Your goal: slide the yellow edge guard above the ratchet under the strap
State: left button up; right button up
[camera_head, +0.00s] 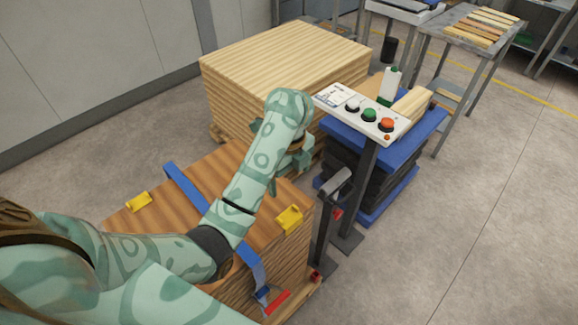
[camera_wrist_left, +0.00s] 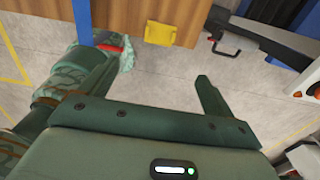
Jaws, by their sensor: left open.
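The wood stack (camera_head: 190,170) has a blue strap (camera_head: 183,188) over its top and down its near side. The ratchet (camera_head: 264,294), with a red handle, is low on the strap. The yellow edge guard (camera_head: 289,219) on that side sits at the top edge, right of the strap and apart from it. In the left wrist view the guard (camera_wrist_left: 160,33) is also beside the strap (camera_wrist_left: 82,20). My left gripper (camera_head: 289,172) is open and empty, above the stack beyond this guard. My left forearm hides part of the strap. My right gripper is not clearly seen.
A second yellow guard (camera_head: 139,202) lies at the stack's far left edge. A pale wood stack (camera_head: 290,65) stands behind. A button panel on a post (camera_head: 368,114) stands close at the right, before a blue lift table (camera_head: 425,125). Floor is clear at far right.

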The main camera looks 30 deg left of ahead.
pick_arm(q)
jog(key=b, duration=1.1)
send_near(289, 218)
notch_tip(289, 218, down, 6)
jog(key=shift+r, duration=0.25)
jog(key=shift+w+f+b, duration=0.1)
jog(key=shift+f+b, duration=0.2)
jog(key=shift+f, duration=0.25)
jog(key=c, duration=1.1)
